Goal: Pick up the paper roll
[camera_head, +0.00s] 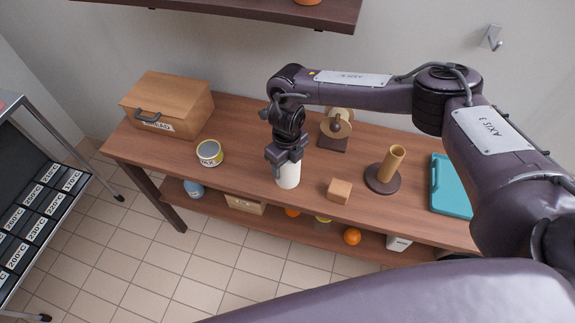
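The white paper roll (288,176) stands upright on the wooden table, near its front edge. My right gripper (285,160) comes down from above at the top of the roll, and its body hides the roll's upper end. The fingertips are small and dark against the roll. I cannot tell whether they are closed on it or only around it. My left gripper is not in view.
On the wooden table (240,120) are a bread box (172,100), a tin (209,152), a wooden block (339,190), a brown stand with a tube (382,178), a round wooden item on a base (334,130) and a teal board (451,185). A lower shelf holds several items.

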